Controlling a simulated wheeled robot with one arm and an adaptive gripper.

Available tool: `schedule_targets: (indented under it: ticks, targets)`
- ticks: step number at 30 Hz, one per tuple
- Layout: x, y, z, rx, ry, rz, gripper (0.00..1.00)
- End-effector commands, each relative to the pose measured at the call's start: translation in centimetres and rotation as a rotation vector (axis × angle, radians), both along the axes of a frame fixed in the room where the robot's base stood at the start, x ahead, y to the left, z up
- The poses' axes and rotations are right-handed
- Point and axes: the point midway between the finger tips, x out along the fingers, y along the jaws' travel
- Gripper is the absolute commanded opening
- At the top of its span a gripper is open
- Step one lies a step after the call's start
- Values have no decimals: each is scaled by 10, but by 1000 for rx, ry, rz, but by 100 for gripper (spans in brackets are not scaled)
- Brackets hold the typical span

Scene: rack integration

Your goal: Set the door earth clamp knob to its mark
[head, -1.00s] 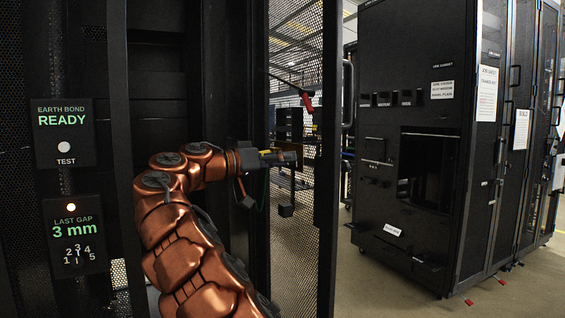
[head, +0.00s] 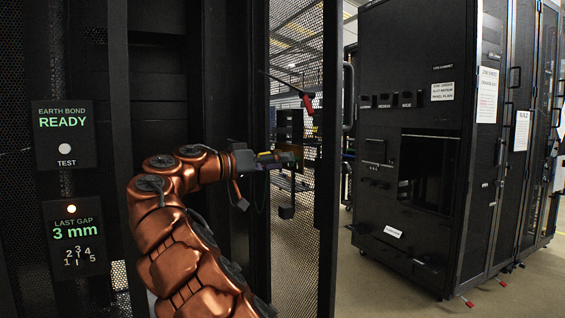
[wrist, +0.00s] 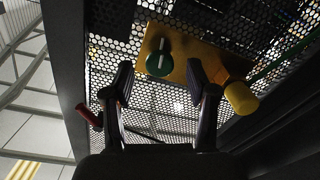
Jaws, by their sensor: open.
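The earth clamp knob (wrist: 159,58) is a green round knob with a white line, on a brass-coloured plate (wrist: 194,40) fixed to the perforated door (wrist: 115,60). The white line stands nearly upright in the wrist view. I cannot make out a mark around the knob. My gripper (wrist: 160,70) is open, its two fingertips left and right of the knob and a little below it in the picture. Touch cannot be judged. In the head view my gripper (head: 290,158) is at the mesh door (head: 290,235), and the knob is too small to read there.
A yellow knob (wrist: 241,97) sits right of my right finger. A red handle (wrist: 88,115) is at left, also in the head view (head: 307,103). Panels at left read "EARTH BOND READY" (head: 63,120) and "LAST GAP 3 mm" (head: 75,230). A black cabinet (head: 410,190) stands at right.

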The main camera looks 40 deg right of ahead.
Motion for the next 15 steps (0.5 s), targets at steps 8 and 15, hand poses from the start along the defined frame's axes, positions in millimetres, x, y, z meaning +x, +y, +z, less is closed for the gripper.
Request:
schedule_targets:
  ticks: [8,15]
  targets:
    - [17,49,-2,3,1,6,57]
    - [26,84,-2,4,0,4,57]
